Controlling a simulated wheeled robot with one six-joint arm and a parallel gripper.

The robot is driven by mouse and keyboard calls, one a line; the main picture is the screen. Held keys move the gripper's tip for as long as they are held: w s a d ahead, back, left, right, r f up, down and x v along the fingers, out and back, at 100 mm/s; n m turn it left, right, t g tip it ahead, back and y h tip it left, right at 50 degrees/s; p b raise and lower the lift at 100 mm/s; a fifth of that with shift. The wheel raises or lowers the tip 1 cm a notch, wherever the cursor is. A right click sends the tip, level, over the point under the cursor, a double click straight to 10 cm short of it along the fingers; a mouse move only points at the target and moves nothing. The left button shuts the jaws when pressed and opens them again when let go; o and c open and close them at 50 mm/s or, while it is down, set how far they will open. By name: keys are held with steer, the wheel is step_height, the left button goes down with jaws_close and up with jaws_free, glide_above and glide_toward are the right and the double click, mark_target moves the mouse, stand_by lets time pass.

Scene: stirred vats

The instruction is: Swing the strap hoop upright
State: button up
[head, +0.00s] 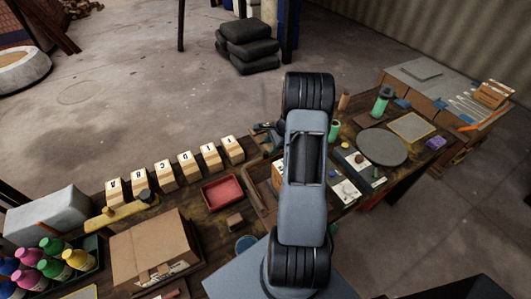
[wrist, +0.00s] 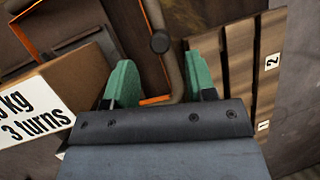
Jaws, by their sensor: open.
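My gripper (wrist: 162,80) shows in the wrist view with its two green fingers apart. A bent brown-grey rod (wrist: 173,68), which looks like the strap hoop, runs from the top edge down between the fingers. It appears nearer the right finger; I cannot tell whether it touches. A dark round knob (wrist: 160,42) sits beside the rod. In the head view my arm covers this spot, and neither the hoop nor my gripper can be made out there.
A tan block with a "3 turns" label (wrist: 36,112) is left of the gripper. A slatted wooden board (wrist: 238,75) numbered 1 and 2 is at right. On the bench are lettered blocks (head: 164,175), a red tray (head: 221,192), a cardboard box (head: 150,248) and a grey disc (head: 381,147).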

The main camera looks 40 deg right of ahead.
mark_target(267, 152)
steer(key=shift+p+x, duration=0.3)
steer(key=shift+x, duration=2.6)
jaws_close()
